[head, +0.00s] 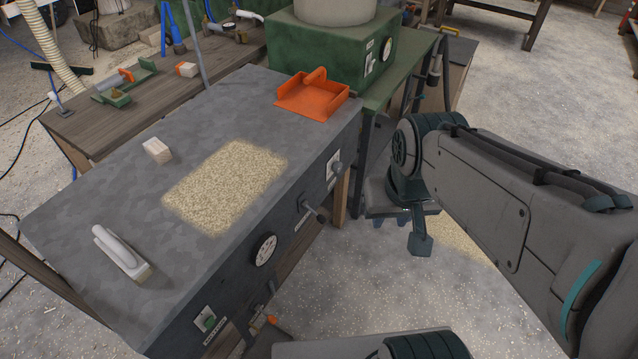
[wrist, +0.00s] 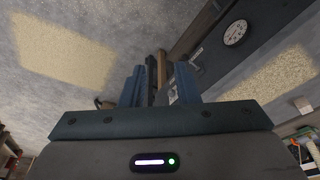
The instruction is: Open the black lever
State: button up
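A dark lever with a rod handle (head: 315,213) sticks out from the front panel of the grey-topped workbench (head: 95,235), right of a round white dial (head: 264,250). I cannot tell for certain which one is the black lever. My gripper (head: 390,221) hangs low in front of the bench's right end, apart from both levers. In the wrist view, its two blue fingers (wrist: 160,85) stand apart with nothing gripped. The dial shows there too (wrist: 235,32).
An orange dustpan (head: 312,95), a small wood block (head: 157,150), a white-handled tool (head: 121,252) and sawdust (head: 226,183) lie on the bench. An orange-handled valve (head: 268,318) is low at the front. A green machine (head: 322,50) stands behind. The floor at right is mostly clear.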

jog(key=shift+f, duration=0.45)
grip_shut()
jog(key=w+d+f+n+g+h+b, duration=0.1)
jog(key=w+f+n+h+b, duration=0.2)
jog(key=w+f+h+b, duration=0.5)
jog(key=w+f+n+h+b, duration=0.2)
jog(key=w+f+n+h, duration=0.15)
jog(key=f, duration=0.85)
jog(key=w+a+f+n+t+y+b, duration=0.2)
jog(key=w+a+f+n+t+b, duration=0.1)
jog(key=a+f, duration=0.6)
jog(key=w+a+f+n+t+y+b, duration=0.1)
jog(key=w+a+f+n+t+b, duration=0.3)
jog(key=w+a+f+n+t, duration=0.2)
jog(key=shift+a+f+n+t+y, duration=0.35)
jog(key=shift+a+f+n+t, duration=1)
jog(key=shift+f+t, duration=1.15)
jog(key=shift+w+f, duration=0.1)
jog(key=shift+f, duration=0.05)
